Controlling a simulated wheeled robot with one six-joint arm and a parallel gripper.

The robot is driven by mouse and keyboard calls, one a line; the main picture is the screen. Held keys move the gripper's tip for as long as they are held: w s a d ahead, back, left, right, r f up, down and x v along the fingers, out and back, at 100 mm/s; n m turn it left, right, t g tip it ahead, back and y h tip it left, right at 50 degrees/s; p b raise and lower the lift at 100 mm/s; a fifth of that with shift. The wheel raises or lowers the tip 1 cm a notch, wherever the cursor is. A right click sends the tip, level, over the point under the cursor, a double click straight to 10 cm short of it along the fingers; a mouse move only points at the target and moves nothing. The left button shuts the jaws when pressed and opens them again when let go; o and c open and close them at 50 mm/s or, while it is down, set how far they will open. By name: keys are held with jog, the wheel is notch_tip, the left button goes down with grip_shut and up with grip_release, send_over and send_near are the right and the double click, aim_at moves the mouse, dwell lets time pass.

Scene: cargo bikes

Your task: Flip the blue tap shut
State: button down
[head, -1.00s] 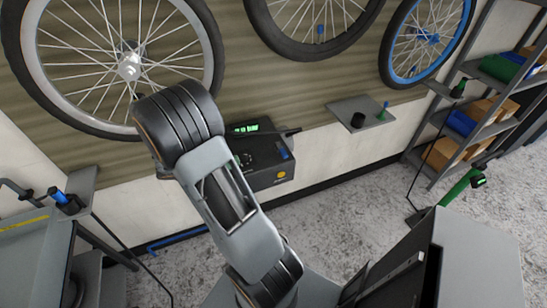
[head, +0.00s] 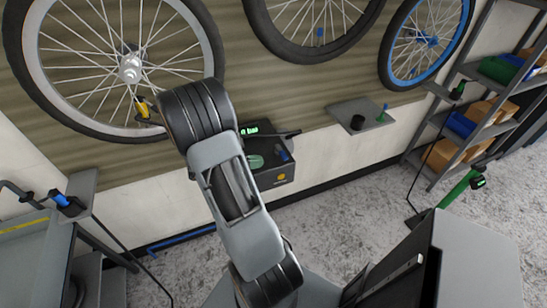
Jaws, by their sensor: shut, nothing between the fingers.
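A small blue part (head: 283,155) sits on the right side of the top of a dark box-shaped unit (head: 270,177) by the wall. It looks like the blue tap, but it is too small to tell whether it is open or shut. My arm's dark elbow and grey link cross the middle of the view, just left of the unit and partly in front of it. My gripper is not visible; the arm seems to hide it.
The unit has a lit green display (head: 249,130), a round green part (head: 255,161) and a black hose. A yellow-and-black piece (head: 145,109) shows at the left wheel (head: 222,58). Another blue-handled item (head: 62,200) is at left. A shelf rack (head: 470,90) stands right. The floor between is clear.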

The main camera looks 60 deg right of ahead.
aim_at(281, 152)
jog(key=shift+r+p+x, duration=0.1)
jog(key=shift+r+x, duration=0.1)
jog(key=shift+x, duration=0.85)
jog(key=shift+r+p+x, duration=0.15)
jog(key=shift+x, duration=0.85)
jog(key=shift+r+p+x, duration=0.1)
jog(key=shift+r+x, duration=0.1)
jog(key=shift+x, duration=0.85)
jog(key=shift+d, duration=0.1)
